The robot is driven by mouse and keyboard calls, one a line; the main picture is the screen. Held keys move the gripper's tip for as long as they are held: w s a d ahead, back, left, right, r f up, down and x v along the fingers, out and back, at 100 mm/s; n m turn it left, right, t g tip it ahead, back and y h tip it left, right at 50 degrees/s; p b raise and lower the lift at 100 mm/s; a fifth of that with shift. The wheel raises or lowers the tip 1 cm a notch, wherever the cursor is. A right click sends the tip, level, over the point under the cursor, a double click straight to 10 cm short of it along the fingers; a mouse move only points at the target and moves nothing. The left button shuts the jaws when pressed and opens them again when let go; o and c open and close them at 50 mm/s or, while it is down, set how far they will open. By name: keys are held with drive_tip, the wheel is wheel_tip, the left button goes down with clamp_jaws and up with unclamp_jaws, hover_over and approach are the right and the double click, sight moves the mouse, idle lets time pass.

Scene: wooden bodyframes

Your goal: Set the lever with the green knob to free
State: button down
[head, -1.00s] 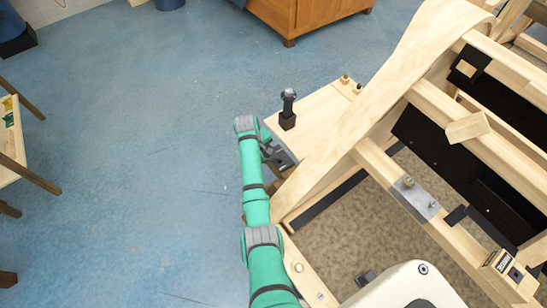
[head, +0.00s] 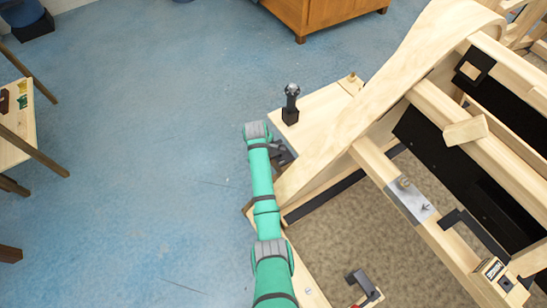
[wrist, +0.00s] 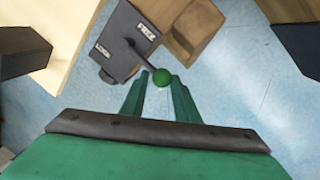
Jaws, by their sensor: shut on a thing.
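The lever with the green knob (wrist: 163,78) shows in the wrist view. Its thin dark stem runs from a dark grey plate (wrist: 122,62) to the knob. The plate carries a FREE label (wrist: 147,31) at its upper right and a LOCK label (wrist: 102,50) at its lower left. Which setting the lever is in, I cannot tell. My gripper (wrist: 161,80) is shut on the green knob, its green fingers on either side. In the head view my arm reaches the frame's left side; the green knob is not discernible there.
A black upright handle (head: 291,104) stands on the wooden panel just beyond my gripper. The large wooden bodyframe (head: 350,130) fills the right. A small table (head: 18,150) stands at far left. Blue floor lies clear between them.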

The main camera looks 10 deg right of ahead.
drive_tip(key=shift+s+d, duration=0.2)
drive_tip(key=shift+d, duration=0.45)
drive_tip(key=c, duration=1.3)
unclamp_jaws()
drive_tip(key=shift+a, duration=0.15)
drive_tip(key=shift+a, duration=0.1)
drive_tip(key=shift+w, duration=0.1)
drive_tip(key=r, duration=0.3)
drive_tip(key=s+r, duration=0.1)
drive_tip(key=r, duration=0.3)
drive_tip(key=a+r, duration=0.1)
drive_tip(key=r, duration=0.2)
drive_tip(key=shift+s+a+r, duration=0.1)
drive_tip(key=shift+s+r, duration=0.25)
drive_tip(key=shift+s, duration=0.05)
drive_tip(key=shift+a, duration=0.1)
